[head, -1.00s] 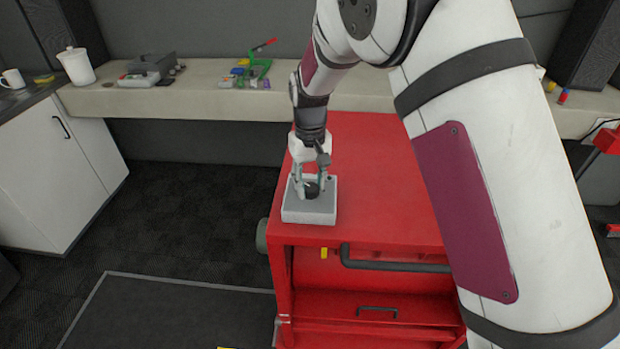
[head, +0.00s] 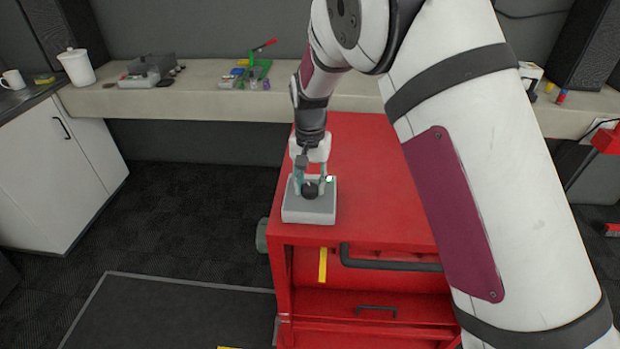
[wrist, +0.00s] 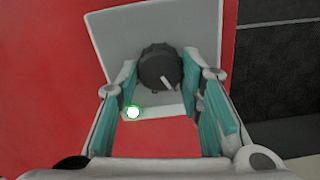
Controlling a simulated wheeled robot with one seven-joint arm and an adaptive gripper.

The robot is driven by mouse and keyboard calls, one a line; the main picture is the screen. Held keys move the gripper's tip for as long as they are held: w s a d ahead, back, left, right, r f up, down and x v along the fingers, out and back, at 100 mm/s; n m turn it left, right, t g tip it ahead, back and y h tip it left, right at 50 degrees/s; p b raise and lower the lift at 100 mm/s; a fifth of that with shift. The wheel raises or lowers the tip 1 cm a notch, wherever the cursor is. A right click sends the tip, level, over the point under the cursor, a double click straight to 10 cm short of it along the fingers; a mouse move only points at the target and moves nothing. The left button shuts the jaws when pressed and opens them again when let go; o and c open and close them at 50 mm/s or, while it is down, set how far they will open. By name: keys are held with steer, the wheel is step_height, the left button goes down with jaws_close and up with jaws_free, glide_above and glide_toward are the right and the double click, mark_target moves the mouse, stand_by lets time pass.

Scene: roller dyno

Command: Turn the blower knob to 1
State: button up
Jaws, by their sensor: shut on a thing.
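The blower knob (head: 310,189) is a dark, ribbed round knob on a light grey box (head: 308,213) at the front left of the red cabinet top. My gripper (head: 309,187) points down over the box and is shut on the knob, one finger on each side. In the wrist view the knob (wrist: 160,68) sits between the teal finger pads, with a white pointer mark pointing toward the lower right of that picture.
The red cabinet (head: 380,190) has free room on top, right of the box. A yellow strip (head: 322,265) shows on its front, near a dark handle (head: 390,262). Behind, a long bench (head: 210,97) holds a grey device, a green stand and a white jug (head: 77,66).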

mark_target(310, 186)
steer(key=shift+m, duration=0.4)
steer(key=o, duration=1.1)
steer(key=shift+o, duration=0.2)
step_height(310, 186, up, 12)
steer(key=shift+r, duration=0.1)
